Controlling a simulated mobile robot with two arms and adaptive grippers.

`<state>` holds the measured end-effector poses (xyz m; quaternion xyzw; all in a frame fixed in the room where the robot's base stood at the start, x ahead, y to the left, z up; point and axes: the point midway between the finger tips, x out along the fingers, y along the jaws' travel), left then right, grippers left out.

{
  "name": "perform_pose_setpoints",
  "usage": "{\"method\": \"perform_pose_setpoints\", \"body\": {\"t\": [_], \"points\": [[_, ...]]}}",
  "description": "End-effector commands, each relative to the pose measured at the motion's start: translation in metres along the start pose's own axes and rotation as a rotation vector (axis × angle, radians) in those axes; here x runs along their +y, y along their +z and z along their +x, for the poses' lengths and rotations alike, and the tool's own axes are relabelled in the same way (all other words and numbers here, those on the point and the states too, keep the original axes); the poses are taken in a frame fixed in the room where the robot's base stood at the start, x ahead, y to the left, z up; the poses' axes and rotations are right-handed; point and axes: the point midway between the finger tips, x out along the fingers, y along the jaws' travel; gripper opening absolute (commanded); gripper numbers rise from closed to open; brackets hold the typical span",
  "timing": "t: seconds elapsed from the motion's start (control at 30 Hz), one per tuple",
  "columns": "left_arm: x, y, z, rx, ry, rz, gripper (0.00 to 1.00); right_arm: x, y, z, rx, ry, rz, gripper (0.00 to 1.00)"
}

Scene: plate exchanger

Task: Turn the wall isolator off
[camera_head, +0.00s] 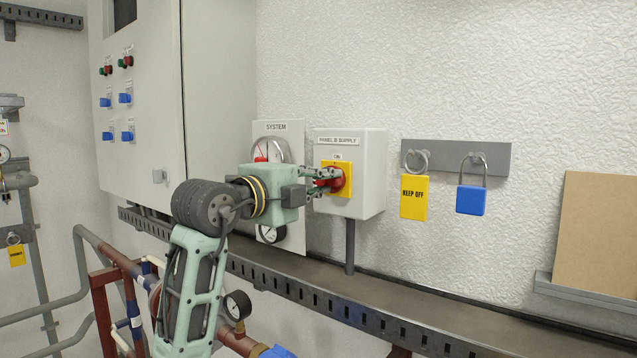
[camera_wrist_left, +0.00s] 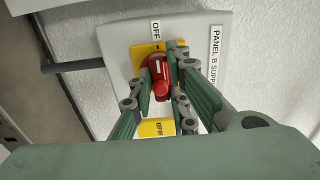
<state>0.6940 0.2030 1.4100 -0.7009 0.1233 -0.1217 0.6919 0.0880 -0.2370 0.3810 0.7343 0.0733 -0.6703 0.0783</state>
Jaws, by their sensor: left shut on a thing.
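The wall isolator (camera_head: 360,205) is a pale grey box labelled PANEL B SUPPLY. It has a yellow plate (camera_head: 343,165) and a red rotary handle (camera_head: 345,180). ON is printed above the plate. In the left wrist view, OFF is printed beside the yellow plate (camera_wrist_left: 145,52). My left gripper (camera_head: 330,180) reaches the isolator from the left. It is shut on the red handle (camera_wrist_left: 159,84), with a finger on each side. The gripper partly hides the handle and the plate's left side in the head view. My right gripper is not in view.
A SYSTEM gauge panel (camera_head: 292,135) stands behind my left gripper. A yellow KEEP OFF tag (camera_head: 414,198) and a blue padlock (camera_head: 470,200) hang from a grey strip (camera_head: 495,157) to the right. A slotted tray (camera_head: 400,305) runs below. A cabinet (camera_head: 145,160) stands left.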

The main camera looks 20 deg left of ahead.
Motion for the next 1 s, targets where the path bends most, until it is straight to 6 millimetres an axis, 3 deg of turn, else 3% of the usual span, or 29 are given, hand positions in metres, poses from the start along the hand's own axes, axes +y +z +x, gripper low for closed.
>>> {"method": "perform_pose_setpoints", "body": {"t": [0.27, 0.3, 0.5, 0.83, 1.0], "points": [[0.002, 0.001, 0.0, -0.002, 0.004, -0.005, 0.0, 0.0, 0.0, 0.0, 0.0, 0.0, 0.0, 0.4], [0.002, 0.001, 0.0, -0.002, 0.004, -0.005, 0.16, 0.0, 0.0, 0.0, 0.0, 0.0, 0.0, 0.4], [0.001, 0.001, 0.0, -0.001, 0.003, -0.003, 0.34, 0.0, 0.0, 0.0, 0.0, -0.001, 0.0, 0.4], [0.001, 0.0, -0.001, 0.0, 0.001, -0.002, 0.34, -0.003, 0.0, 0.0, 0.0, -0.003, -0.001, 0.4], [0.0, 0.002, -0.019, -0.003, -0.001, 0.0, 0.34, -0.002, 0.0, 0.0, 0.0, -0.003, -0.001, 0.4]]}}
